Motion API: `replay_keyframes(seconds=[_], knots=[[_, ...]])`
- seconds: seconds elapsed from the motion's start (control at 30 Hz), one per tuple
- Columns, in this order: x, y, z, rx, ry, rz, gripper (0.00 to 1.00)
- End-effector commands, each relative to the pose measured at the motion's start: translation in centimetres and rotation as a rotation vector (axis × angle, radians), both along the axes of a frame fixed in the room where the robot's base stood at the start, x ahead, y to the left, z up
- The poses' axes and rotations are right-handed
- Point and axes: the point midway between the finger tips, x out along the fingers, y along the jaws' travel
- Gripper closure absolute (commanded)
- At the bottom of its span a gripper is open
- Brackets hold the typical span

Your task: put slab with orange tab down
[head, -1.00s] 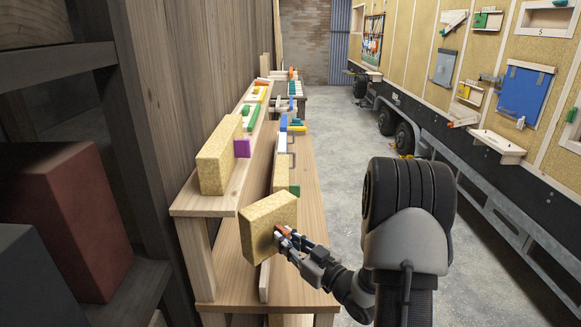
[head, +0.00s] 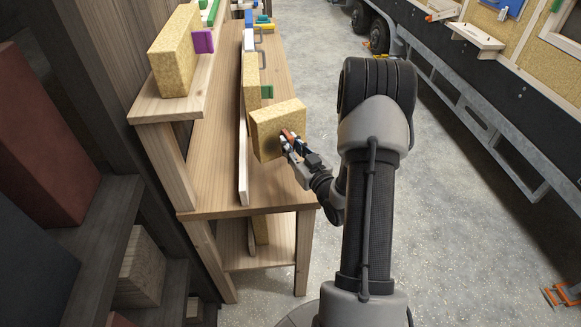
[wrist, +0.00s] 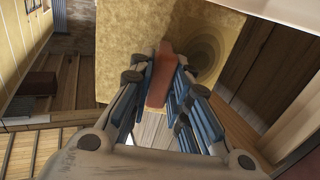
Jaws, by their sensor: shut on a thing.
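The slab with the orange tab (head: 275,126) is a yellow, cork-like block, held upright above the front part of the wooden bench (head: 211,196). My gripper (head: 290,140) is shut on its orange tab. In the wrist view the slab (wrist: 125,45) fills the upper middle, and its orange tab (wrist: 160,78) sits between the blue-lined fingers of my gripper (wrist: 163,85). The slab's underside is hidden, so I cannot tell whether it touches the bench.
A slab with a purple tab (head: 173,60) stands on the raised shelf (head: 160,108) at left. A slab with a green tab (head: 251,80) stands behind the held slab. A thin pale rail (head: 243,165) runs along the bench. Bare bench lies left of the rail.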

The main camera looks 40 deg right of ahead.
Motion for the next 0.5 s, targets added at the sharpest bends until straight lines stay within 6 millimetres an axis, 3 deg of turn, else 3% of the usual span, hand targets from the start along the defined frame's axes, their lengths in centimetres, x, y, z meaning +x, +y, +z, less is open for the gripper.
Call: replay_keyframes(seconds=[0.03,0.1,0.37,0.5], knots=[[0.0,0.0,-1.5,0.002,0.002,0.0,1.0],[0.0,0.0,-2.5,0.001,-0.001,0.0,1.0],[0.0,0.0,-4.3,0.0,-0.001,0.001,1.0],[0.0,0.0,-6.6,0.001,0.0,0.001,1.0]])
